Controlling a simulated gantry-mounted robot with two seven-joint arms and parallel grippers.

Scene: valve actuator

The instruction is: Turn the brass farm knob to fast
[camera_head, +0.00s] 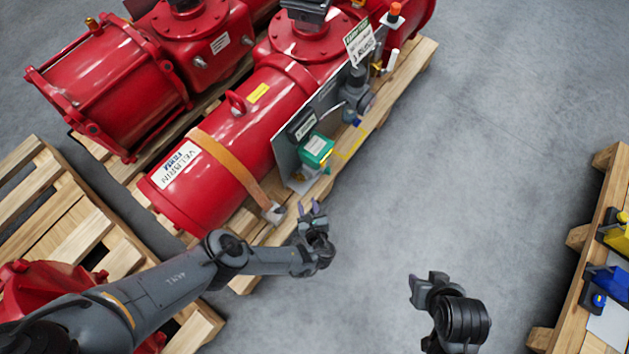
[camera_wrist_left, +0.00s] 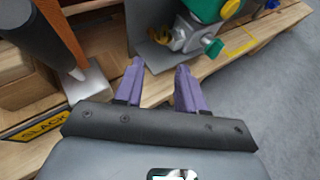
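A grey panel (camera_head: 290,160) on the side of a red actuator (camera_head: 255,110) carries a green box (camera_head: 317,150) and several small fittings. In the left wrist view, the green box (camera_wrist_left: 204,8) shows at the top with a yellow knob (camera_wrist_left: 231,8). Below it are a metal fitting (camera_wrist_left: 186,38) with a brass-coloured part and a small green knob (camera_wrist_left: 213,47). I cannot tell which is the brass farm knob. My left gripper (camera_head: 312,208), with purple fingers (camera_wrist_left: 158,82), is open and empty, short of the panel. My right gripper (camera_head: 418,290) is apart from everything; its opening is unclear.
An orange strap (camera_head: 232,168) crosses the actuator, which rests on a wooden pallet (camera_head: 405,75). A second red actuator (camera_head: 120,85) stands at left. Another pallet (camera_head: 570,290) holds yellow and blue items at right. The grey floor between is clear.

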